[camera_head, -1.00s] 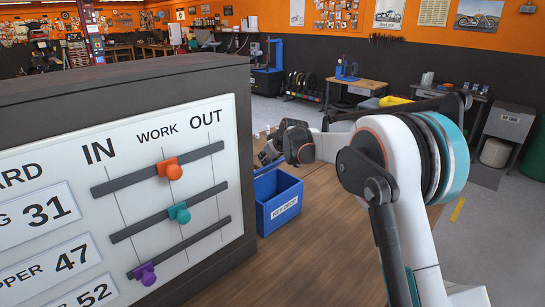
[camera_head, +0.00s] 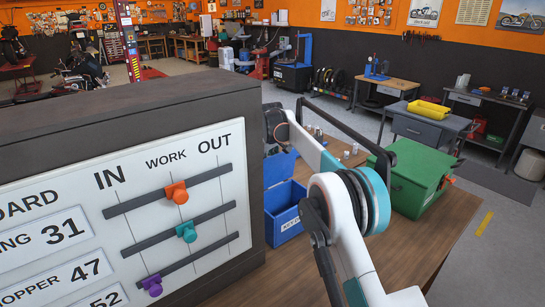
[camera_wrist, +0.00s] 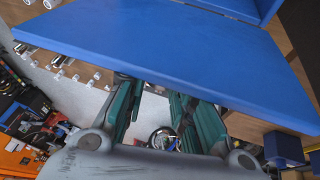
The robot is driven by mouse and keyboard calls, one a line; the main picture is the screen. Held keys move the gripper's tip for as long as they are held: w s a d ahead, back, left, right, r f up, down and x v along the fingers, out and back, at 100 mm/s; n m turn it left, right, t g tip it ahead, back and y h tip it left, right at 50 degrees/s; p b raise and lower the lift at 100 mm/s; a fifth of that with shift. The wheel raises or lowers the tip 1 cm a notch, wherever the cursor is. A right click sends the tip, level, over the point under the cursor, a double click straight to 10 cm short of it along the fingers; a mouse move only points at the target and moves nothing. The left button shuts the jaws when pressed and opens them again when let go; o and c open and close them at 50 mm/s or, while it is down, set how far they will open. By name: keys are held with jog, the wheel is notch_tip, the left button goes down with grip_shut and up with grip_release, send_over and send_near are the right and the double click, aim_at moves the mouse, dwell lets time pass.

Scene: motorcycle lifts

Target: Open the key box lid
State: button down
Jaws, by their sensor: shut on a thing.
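The blue key box (camera_head: 284,226), with a white label on its front, stands on the wooden bench just right of the slider board. Its lid (camera_head: 279,168) stands raised at the back, and the inside shows. In the wrist view the lid (camera_wrist: 165,45) is a large blue panel across the top, with a hinge line at its upper right edge. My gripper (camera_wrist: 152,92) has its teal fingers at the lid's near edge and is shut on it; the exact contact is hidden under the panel. In the head view my fingers are hidden behind the board and lid.
The slider board (camera_head: 130,215) with orange, teal and purple knobs fills the left and stands close to the box. A green box (camera_head: 415,180) sits on the bench (camera_head: 350,240) behind my arm, to the right. The bench front is clear.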

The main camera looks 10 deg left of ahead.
jog(key=shift+w+a+f, duration=0.45)
jog(key=shift+w+a, duration=0.25)
jog(key=shift+a+r, duration=0.1)
dwell(0.8)
jog(key=c, duration=1.3)
grip_release()
jog(key=shift+a, duration=0.15)
jog(key=shift+c, duration=0.2)
jog(key=shift+d, duration=0.2)
jog(key=v, duration=1.2)
